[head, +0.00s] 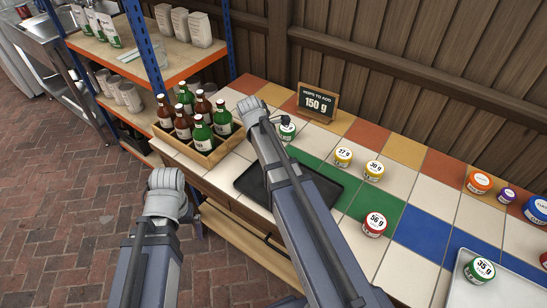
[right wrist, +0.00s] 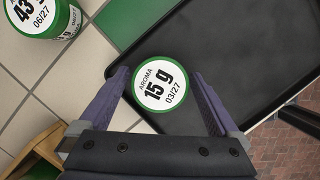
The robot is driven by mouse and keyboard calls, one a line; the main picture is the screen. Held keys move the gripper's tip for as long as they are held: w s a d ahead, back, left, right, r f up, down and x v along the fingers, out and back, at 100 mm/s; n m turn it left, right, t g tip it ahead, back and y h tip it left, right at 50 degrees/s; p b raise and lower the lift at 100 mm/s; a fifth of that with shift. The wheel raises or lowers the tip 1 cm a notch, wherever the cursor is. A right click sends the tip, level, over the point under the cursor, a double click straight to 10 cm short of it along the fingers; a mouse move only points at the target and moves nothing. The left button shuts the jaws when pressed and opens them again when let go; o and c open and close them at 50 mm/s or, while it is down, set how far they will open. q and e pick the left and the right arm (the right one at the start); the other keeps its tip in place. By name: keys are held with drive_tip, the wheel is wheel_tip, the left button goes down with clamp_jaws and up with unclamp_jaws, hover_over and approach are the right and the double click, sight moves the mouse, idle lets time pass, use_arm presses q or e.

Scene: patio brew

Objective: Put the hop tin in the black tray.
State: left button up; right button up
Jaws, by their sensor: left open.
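A green-rimmed hop tin marked 15 g (right wrist: 160,83) is between the fingers of my right gripper (right wrist: 160,85), which look closed against both its sides. The tin is over the black tray (right wrist: 240,40), near one edge; I cannot tell whether it touches the tray floor. In the head view my right arm crosses the black tray (head: 325,184), and my right gripper (head: 262,118) hides the held tin. My left gripper (head: 170,184) is open and empty, off the table, left of the tray. Another green tin, marked 43 g (right wrist: 35,15), stands beyond the tray edge.
A wooden bottle crate (head: 205,158) stands close left of the tray. Behind are a 150 g sign (head: 318,101) and yellow tins (head: 343,156). A red tin (head: 374,224) stands right of the tray. A pale tray (head: 490,290) holds a green 35 g tin (head: 480,269).

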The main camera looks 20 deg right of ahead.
use_arm(q)
drive_tip(key=shift+r, duration=0.15)
use_arm(e)
drive_tip(key=shift+r, duration=0.1)
use_arm(q)
wheel_tip(320, 180, up, 12)
drive_tip(key=p, duration=1.2)
drive_tip(key=shift+f, duration=0.2)
use_arm(e)
drive_tip(key=v, duration=1.2)
use_arm(q)
drive_tip(key=shift+c, duration=0.2)
use_arm(e)
drive_tip(key=shift+c, duration=0.2)
